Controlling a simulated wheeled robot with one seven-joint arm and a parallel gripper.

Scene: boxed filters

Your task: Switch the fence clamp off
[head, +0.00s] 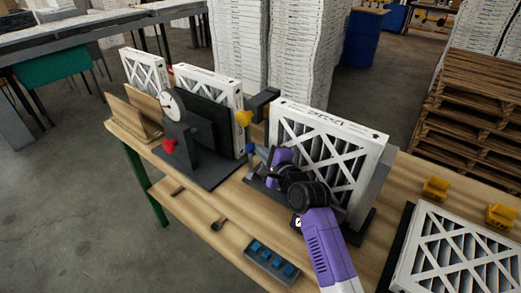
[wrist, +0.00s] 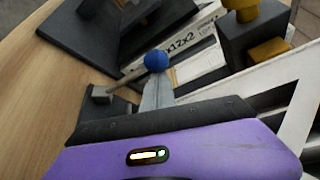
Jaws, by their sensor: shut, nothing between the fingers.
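A blue ball knob (wrist: 155,61) sits on the end of a thin grey lever (wrist: 122,76) that rises at a slant from a small dark base (wrist: 98,94). I take it as the fence clamp's handle; no label shows. The knob also appears in the head view (head: 250,148), left of the upright white filter. My gripper (wrist: 157,80) is shut and empty. Its fingertips are at the blue knob, just below it in the wrist view; I cannot tell whether they touch. In the head view my gripper (head: 266,165) partly hides the lever and base.
A boxed filter (head: 325,150) stands close right of my gripper. Behind left are a dark stand with a dial (head: 172,104), a red knob (head: 168,146) and a yellow knob (head: 243,117). A button box (head: 270,263) lies in front. Bare wood shows at the front left.

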